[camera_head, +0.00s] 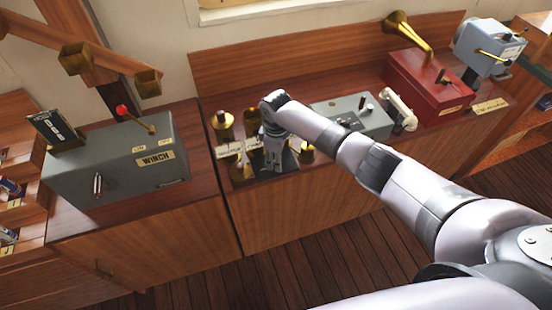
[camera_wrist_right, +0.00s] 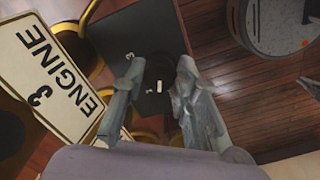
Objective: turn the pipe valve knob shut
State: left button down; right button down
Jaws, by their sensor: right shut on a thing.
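My right gripper (camera_head: 280,158) points down among brass fittings on the wooden counter in the head view. In the wrist view its two grey fingers (camera_wrist_right: 160,64) stand on either side of a dark knob (camera_wrist_right: 158,78) with a short white mark on top, and they are shut on it. The knob sits by a dark plate (camera_wrist_right: 143,45). In the head view the gripper and wrist hide the knob. How far the knob is turned cannot be told. My left gripper is not in view.
Brass fittings (camera_head: 222,122) crowd the gripper. A white "3 ENGINE" plate (camera_wrist_right: 50,75) lies beside the left finger in the wrist view. A grey winch box (camera_head: 115,165) stands left; a grey control box (camera_head: 350,118) and red box (camera_head: 430,85) stand right. The floor (camera_head: 330,262) in front is clear.

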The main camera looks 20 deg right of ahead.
jog(key=shift+w+n, duration=0.1)
jog(key=shift+n, duration=2.1)
jog(key=c, duration=1.2)
grip_release()
jog(key=shift+c, duration=0.2)
jog(key=shift+r, duration=0.15)
notch_tip(320, 180, up, 12)
